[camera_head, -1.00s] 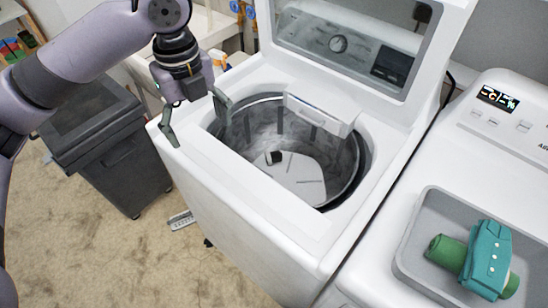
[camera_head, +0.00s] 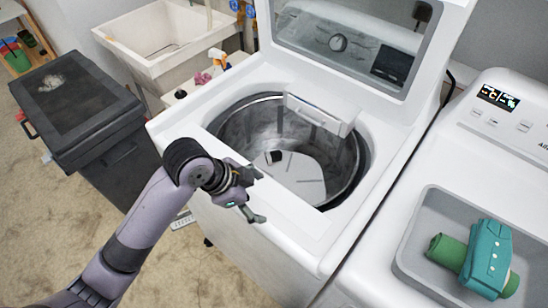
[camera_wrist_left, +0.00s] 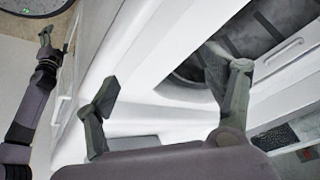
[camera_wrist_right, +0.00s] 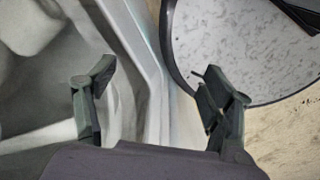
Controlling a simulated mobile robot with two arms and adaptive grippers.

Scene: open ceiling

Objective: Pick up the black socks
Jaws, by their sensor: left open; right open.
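A small black item (camera_head: 273,157) lies on the pale floor of the open washer's drum (camera_head: 297,180). It could be the black socks, but it is too small to tell. My left gripper (camera_head: 256,195) is open and empty at the washer's front top edge, outside the drum opening. In the left wrist view its spread fingers (camera_wrist_left: 170,85) show the white washer and the drum rim beyond. My right gripper (camera_wrist_right: 160,80) is open and empty in the right wrist view and out of the head view. No socks show clearly in either wrist view.
The washer lid (camera_head: 345,45) stands raised. A dryer (camera_head: 500,150) at right carries a grey tray (camera_head: 410,265) with green and teal folded clothes (camera_head: 487,258). A dark lidded bin (camera_head: 115,160) and a sink (camera_head: 185,65) are at left. A round speckled surface (camera_wrist_right: 245,45) is beside my right gripper.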

